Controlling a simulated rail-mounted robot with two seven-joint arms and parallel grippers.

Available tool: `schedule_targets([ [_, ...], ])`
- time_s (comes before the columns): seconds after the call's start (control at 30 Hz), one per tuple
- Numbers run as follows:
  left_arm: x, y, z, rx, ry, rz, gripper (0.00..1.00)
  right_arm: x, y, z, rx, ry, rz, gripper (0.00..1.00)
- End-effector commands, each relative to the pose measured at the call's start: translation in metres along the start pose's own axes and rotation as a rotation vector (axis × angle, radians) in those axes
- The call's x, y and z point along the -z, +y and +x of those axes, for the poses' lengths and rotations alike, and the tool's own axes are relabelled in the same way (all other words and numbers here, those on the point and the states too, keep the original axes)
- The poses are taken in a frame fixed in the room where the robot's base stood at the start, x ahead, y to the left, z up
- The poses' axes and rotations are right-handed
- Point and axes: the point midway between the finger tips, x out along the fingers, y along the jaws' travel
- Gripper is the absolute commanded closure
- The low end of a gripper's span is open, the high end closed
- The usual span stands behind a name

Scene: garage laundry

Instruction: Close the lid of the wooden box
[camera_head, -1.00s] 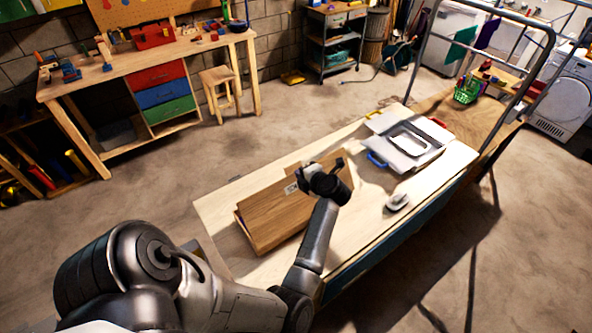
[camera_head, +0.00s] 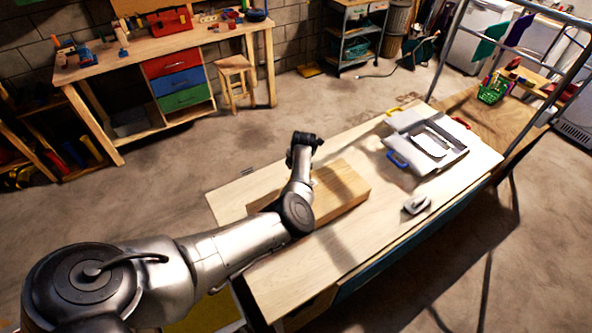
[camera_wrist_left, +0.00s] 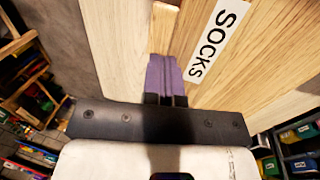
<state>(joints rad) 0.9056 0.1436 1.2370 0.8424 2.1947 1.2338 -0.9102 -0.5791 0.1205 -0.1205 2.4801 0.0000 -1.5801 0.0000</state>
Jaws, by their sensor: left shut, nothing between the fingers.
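The wooden box (camera_head: 345,184) sits on the pale table, left of its middle, with my left arm across its left part. Its visible top looks flat, with the lid apparently down; whether it is fully shut is hidden. In the left wrist view a wooden panel with a "SOCKS" label (camera_wrist_left: 214,40) fills the upper right. My left gripper (camera_wrist_left: 165,60) is shut and empty, its purple fingers over or against the wood beside the label; contact cannot be told. In the head view its dark wrist is above the box's far side. My right gripper is out of view.
The table's front part is clear. A metal frame (camera_head: 530,125) rises at the right end. A workbench (camera_head: 130,72) stands behind.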

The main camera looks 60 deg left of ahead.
Motion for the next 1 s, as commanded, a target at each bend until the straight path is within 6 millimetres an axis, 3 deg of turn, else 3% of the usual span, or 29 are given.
schedule_targets([
  [0.03, 0.000, 0.001, 0.014, 0.035, -0.001, -0.002, 1.00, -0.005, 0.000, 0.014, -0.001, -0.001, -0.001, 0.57],
  [0.1, 0.000, 0.002, 0.023, 0.080, -0.001, -0.002, 1.00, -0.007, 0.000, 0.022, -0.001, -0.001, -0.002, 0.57],
  [0.4, 0.000, 0.002, 0.047, 0.129, 0.001, 0.000, 1.00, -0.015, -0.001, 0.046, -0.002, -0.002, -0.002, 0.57],
  [1.0, 0.002, 0.000, 0.057, 0.126, 0.002, 0.000, 1.00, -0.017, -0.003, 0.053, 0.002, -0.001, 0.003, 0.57],
])
